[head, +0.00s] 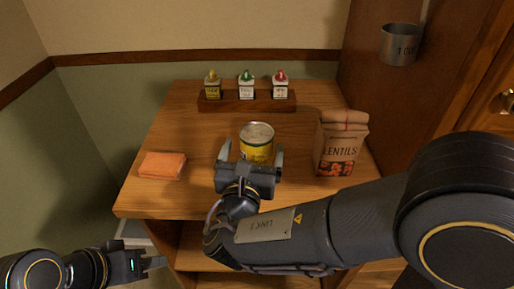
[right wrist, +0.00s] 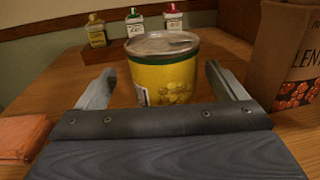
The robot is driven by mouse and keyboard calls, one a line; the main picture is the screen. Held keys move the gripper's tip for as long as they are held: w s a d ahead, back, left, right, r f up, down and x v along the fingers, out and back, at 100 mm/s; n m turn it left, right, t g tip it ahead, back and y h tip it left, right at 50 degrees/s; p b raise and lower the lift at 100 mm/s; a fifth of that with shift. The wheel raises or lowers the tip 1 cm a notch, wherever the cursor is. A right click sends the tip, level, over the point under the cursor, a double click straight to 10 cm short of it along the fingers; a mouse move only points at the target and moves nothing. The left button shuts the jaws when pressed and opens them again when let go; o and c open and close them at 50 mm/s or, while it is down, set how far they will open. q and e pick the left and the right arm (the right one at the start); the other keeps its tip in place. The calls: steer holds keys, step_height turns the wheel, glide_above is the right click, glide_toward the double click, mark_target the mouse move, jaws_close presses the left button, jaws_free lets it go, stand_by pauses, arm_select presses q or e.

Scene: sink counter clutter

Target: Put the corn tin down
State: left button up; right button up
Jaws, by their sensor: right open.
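The corn tin (head: 257,143) is yellow with a green band and a silver lid. It stands upright on the wooden counter (head: 195,131), near its middle. My right gripper (head: 251,158) is open, with one finger on each side of the tin. In the right wrist view the tin (right wrist: 164,72) stands between the spread fingers, with a gap visible on both sides. The gripper body hides the tin's lower front in the head view. My left gripper (head: 154,263) is low at the left, below the counter's front edge, and looks empty; its finger gap is not clear.
An orange folded cloth (head: 162,166) lies on the left of the counter. A paper lentils bag (head: 340,145) stands at the right. A wooden rack (head: 247,104) with 3 small bottles is at the back. A metal cup (head: 398,45) hangs on the right panel.

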steer(key=w, duration=0.2)
steer(key=w+d, duration=0.1)
steer(key=w, duration=0.1)
steer(key=shift+w+d+r, duration=0.1)
steer(key=shift+w, duration=0.1)
steer(key=shift+c, duration=0.3)
steer(key=c, duration=1.2)
steer(key=shift+r, duration=0.15)
steer(key=shift+c, duration=1.3)
